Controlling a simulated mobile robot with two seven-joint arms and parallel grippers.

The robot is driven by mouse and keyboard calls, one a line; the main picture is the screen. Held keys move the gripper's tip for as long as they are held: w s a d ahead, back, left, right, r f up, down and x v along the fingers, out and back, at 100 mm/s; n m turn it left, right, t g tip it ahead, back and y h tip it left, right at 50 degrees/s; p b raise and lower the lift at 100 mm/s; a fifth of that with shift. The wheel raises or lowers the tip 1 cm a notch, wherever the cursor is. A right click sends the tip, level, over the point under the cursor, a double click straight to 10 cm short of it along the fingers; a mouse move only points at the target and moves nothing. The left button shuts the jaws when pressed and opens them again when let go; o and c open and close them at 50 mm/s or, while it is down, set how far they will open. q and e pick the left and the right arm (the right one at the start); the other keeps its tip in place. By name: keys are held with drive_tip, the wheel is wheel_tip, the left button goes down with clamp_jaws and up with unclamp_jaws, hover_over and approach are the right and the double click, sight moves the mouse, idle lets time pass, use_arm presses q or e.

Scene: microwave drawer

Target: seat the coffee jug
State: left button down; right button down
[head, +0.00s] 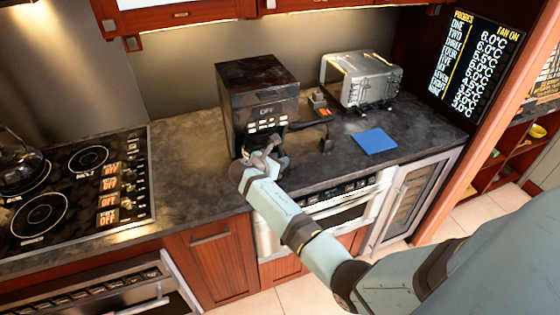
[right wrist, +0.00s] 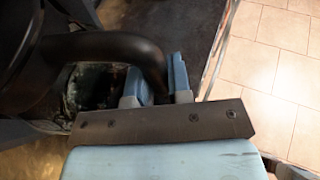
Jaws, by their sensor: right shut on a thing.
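The black coffee machine (head: 258,100) stands on the dark counter against the back wall. My right gripper (head: 264,155) is at the machine's front, low down, below its lit buttons. In the right wrist view the gripper (right wrist: 156,82) is shut on the curved black handle of the coffee jug (right wrist: 105,46), with one blue finger on each side. The dark jug body is at that view's left edge, partly cut off. In the head view the jug is mostly hidden behind my gripper, so I cannot tell whether it is fully seated. My left gripper is not in view.
A silver toaster (head: 362,80) and a blue cloth (head: 374,141) are on the counter to the right, with small dark items between. A stove (head: 70,190) with a kettle (head: 18,162) is at left. Counter between stove and machine is clear.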

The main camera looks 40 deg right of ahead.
drive_tip(key=c, duration=1)
unclamp_jaws()
drive_tip(key=b+v, duration=0.2)
drive_tip(key=v, duration=1.1)
drive_tip(key=s+a+f+m+t+y, duration=0.25)
drive_tip(key=s+f+y, duration=0.25)
drive_tip(key=s+f, duration=0.3)
drive_tip(key=s+a+f+m+t+y, duration=0.1)
drive_tip(key=s+f+m+t+y, duration=0.4)
drive_tip(key=f, duration=0.6)
drive_tip(key=s+a+m+y, duration=0.1)
drive_tip(key=s+m+y, duration=0.1)
drive_tip(key=s, duration=0.3)
drive_tip(key=s+a+r+m+y, duration=0.1)
drive_tip(key=s+a+m+y, duration=0.1)
drive_tip(key=s+m, duration=0.2)
drive_tip(key=s+a+m+y, duration=0.2)
drive_tip(key=s+m, duration=0.2)
drive_tip(key=s, duration=0.4)
drive_tip(key=shift+s+a+r+t, duration=0.1)
drive_tip(key=shift+a+r+t, duration=0.1)
drive_tip(key=shift+a+t, duration=0.05)
